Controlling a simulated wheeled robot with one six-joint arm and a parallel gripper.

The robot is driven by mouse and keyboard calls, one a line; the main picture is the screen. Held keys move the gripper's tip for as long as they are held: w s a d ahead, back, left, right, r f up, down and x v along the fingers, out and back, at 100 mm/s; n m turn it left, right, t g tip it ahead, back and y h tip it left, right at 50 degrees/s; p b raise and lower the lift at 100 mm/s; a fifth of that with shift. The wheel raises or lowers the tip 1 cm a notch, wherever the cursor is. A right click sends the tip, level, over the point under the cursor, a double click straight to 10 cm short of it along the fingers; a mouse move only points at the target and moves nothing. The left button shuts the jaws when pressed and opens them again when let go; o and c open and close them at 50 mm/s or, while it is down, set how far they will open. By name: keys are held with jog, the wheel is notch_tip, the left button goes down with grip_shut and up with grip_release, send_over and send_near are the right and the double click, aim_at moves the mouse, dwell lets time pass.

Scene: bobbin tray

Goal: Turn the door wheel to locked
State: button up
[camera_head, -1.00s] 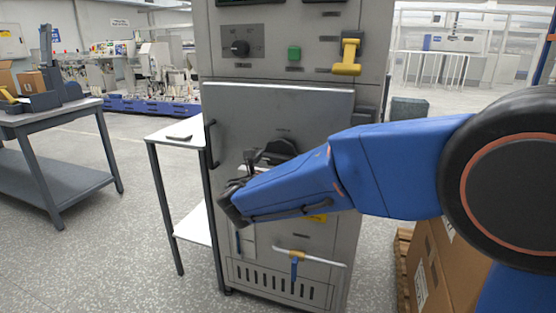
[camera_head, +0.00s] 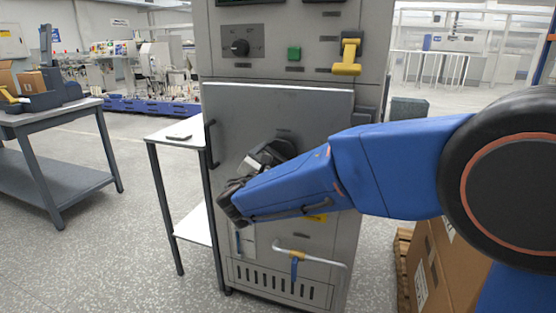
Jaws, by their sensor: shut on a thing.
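The grey cabinet door (camera_head: 240,115) stands in the middle of the view and looks closed, with a dark handle (camera_head: 211,143) on its left edge. The dark door wheel (camera_head: 282,149) is on the lower part of the door, and much of it is hidden behind my arm and gripper. My gripper (camera_head: 262,158) is at the wheel's left side, shut on it. The fingertips are small and partly hidden. The wheel's locked mark cannot be read.
Above the door are a black knob (camera_head: 239,47), a green button (camera_head: 294,53) and a yellow-handled lever (camera_head: 348,58). Below it is a pipe with a blue-handled valve (camera_head: 295,262). A white side table (camera_head: 172,135) stands left of the cabinet. Cardboard boxes (camera_head: 440,265) stand at the lower right.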

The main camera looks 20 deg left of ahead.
jog(key=m, duration=1.1)
jog(key=shift+m, duration=0.4)
dwell(0.3)
jog(key=o, duration=0.9)
jog(key=s, duration=1.7)
jog(key=shift+s+a, duration=0.2)
jog(key=shift+d, duration=0.1)
